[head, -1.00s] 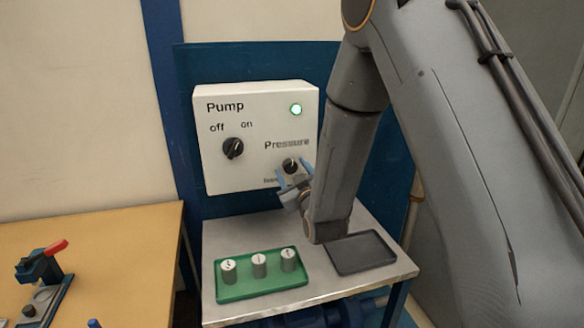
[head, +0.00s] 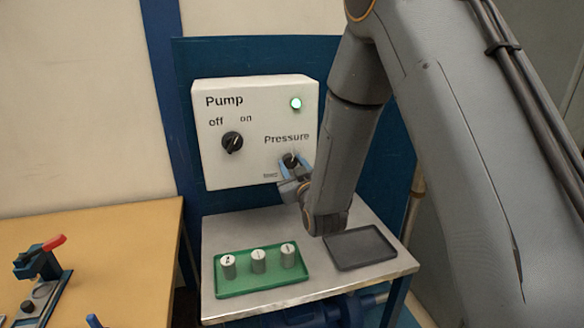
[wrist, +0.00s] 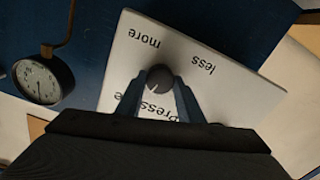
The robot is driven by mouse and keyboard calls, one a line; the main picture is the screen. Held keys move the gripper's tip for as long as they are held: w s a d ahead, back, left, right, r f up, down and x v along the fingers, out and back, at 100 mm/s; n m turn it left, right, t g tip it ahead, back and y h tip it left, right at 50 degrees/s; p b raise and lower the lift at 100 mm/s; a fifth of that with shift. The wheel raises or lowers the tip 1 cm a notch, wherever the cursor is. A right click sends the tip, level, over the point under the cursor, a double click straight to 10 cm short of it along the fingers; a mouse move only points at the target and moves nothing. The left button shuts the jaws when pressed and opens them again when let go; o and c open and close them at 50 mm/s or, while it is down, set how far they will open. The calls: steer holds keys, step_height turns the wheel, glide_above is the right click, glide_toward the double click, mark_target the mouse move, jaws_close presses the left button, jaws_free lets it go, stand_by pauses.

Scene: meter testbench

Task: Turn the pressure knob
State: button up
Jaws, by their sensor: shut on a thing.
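The pressure knob (head: 290,160) is a small dark round knob at the lower right of the white pump box (head: 225,110), below the word Pressure. In the wrist view the knob (wrist: 160,77) sits between the two blue-grey fingers, with the labels "more" and "less" upside down beyond it. My gripper (head: 290,168) is shut on the knob, one finger on each side. It also shows in the wrist view (wrist: 159,88). The pump switch (head: 232,142) is a black knob below "off" and "on", its pointer tilted towards "on". A green lamp (head: 296,104) is lit.
Below the box a metal table (head: 212,308) carries a green tray (head: 262,284) with three white-topped cylinders and an empty dark tray (head: 360,248). A gauge (wrist: 42,80) shows in the wrist view. A wooden bench (head: 120,240) with a red-handled device stands left.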

steer(key=o, duration=1.1)
steer(key=shift+s, duration=0.15)
steer(key=b+v, duration=0.2)
steer(key=v, duration=0.5)
steer(key=shift+s+d, duration=0.1)
steer(key=shift+s, duration=0.2)
